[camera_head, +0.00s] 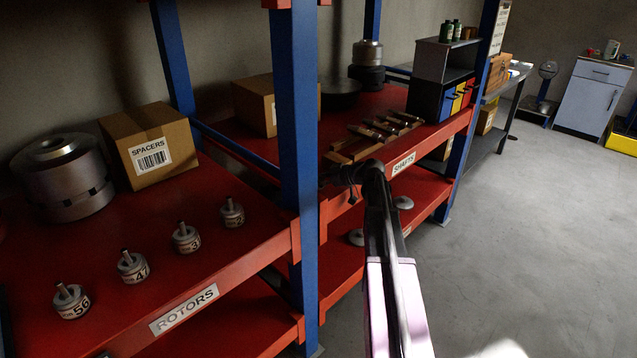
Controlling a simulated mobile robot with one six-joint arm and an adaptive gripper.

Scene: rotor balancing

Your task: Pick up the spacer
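A cardboard box labelled SPACERS (150,146) stands on the red shelf at left, towards the back. No loose spacer can be made out; the inside of the box is hidden. My arm reaches up from the bottom of the picture. My gripper (350,190) is small and dark at its end, by the front edge of the shelf marked SHAFTS, to the right of the box and well apart from it. A blue upright stands between them. Whether its fingers are open or shut cannot be seen.
Several small numbered rotors (133,266) stand in a row along the front of the left shelf. A large metal cylinder (65,184) stands beside the box. Several shafts lie on a wooden rack (357,147) near my gripper. The floor at right is clear.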

